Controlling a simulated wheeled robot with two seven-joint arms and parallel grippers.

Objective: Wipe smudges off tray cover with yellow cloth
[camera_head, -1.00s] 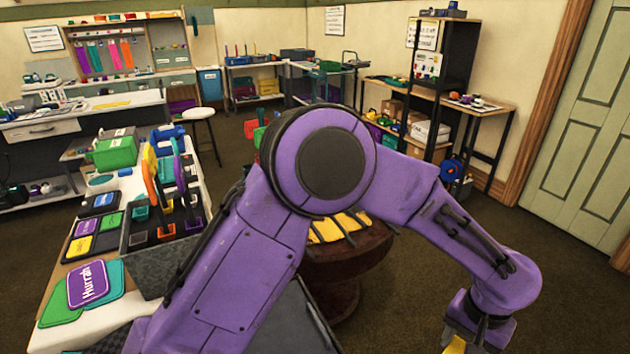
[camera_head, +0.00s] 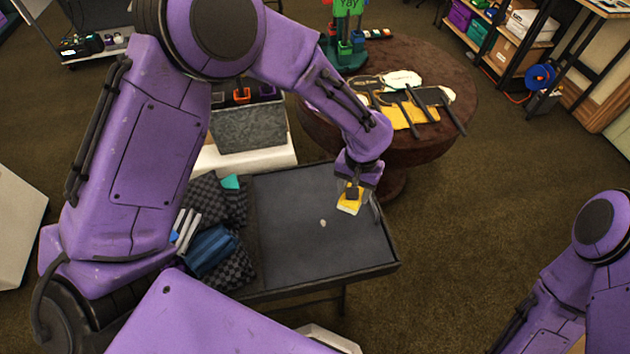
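The tray cover (camera_head: 290,255) is a dark grey flat panel with a raised rim. One small pale smudge (camera_head: 322,223) shows near its middle. My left gripper (camera_head: 351,191) points down over the cover's right part, close to its right rim. It is shut on the yellow cloth (camera_head: 349,204), which hangs below the fingers at the cover's surface. I cannot tell for sure whether the cloth touches the cover. The gripper and cloth hide the patch beneath them. Part of my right arm shows at the right edge, but its gripper is out of view.
Checkered dark cloth (camera_head: 218,205) and a blue folded item (camera_head: 210,248) lie left of the cover. A grey bin (camera_head: 248,128) stands behind it. A round brown table (camera_head: 440,150) with yellow cloths and dark-handled tools is behind right. Floor to the right is clear.

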